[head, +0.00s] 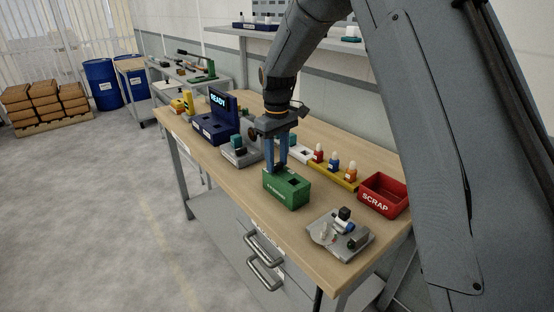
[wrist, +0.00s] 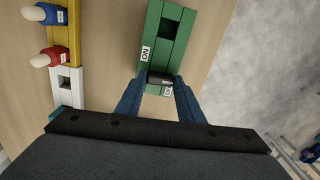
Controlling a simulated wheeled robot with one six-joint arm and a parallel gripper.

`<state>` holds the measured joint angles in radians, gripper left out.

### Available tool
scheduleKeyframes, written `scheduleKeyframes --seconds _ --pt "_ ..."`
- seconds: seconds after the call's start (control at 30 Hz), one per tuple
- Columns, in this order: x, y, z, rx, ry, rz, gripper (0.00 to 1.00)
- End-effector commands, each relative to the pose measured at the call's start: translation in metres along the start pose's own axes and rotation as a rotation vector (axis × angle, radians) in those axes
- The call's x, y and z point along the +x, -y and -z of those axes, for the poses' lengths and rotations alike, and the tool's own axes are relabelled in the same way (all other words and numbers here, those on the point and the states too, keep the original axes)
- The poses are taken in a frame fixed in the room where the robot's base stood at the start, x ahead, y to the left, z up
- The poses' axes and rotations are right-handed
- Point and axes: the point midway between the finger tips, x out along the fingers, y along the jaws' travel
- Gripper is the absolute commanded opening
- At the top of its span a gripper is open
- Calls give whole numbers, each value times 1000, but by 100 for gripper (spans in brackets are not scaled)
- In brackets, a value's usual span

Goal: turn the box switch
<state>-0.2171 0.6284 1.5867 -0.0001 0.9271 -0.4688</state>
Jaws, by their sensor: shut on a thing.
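The green box (head: 288,188) stands near the front edge of the wooden bench in the head view. White lettering on its front is too small to read. My gripper (head: 277,169) points down over the left end of the box. In the wrist view its two blue fingers (wrist: 160,82) are shut on a small dark switch piece (wrist: 160,77) at the box's near end. The fingers partly hide this piece.
A red SCRAP bin (head: 383,195) and a grey plate with small parts (head: 341,234) lie to the right. A yellow rack (head: 335,177) with several bottles stands behind. A blue unit reading READY (head: 217,120) and a grey fixture (head: 240,153) stand left.

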Motion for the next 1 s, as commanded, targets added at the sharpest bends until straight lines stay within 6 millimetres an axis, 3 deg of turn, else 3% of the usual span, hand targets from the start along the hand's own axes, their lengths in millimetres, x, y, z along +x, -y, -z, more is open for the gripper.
scheduleKeyframes --seconds 0.3,0.77,0.8,0.9,1.0 --pt "-1 0 1 96 -1 -1 12" --pt "-1 0 1 109 -2 -1 12" --pt "-1 0 1 109 -2 -1 38" --pt "-1 0 1 108 -2 -1 53" --pt "-1 0 1 108 -1 0 53"
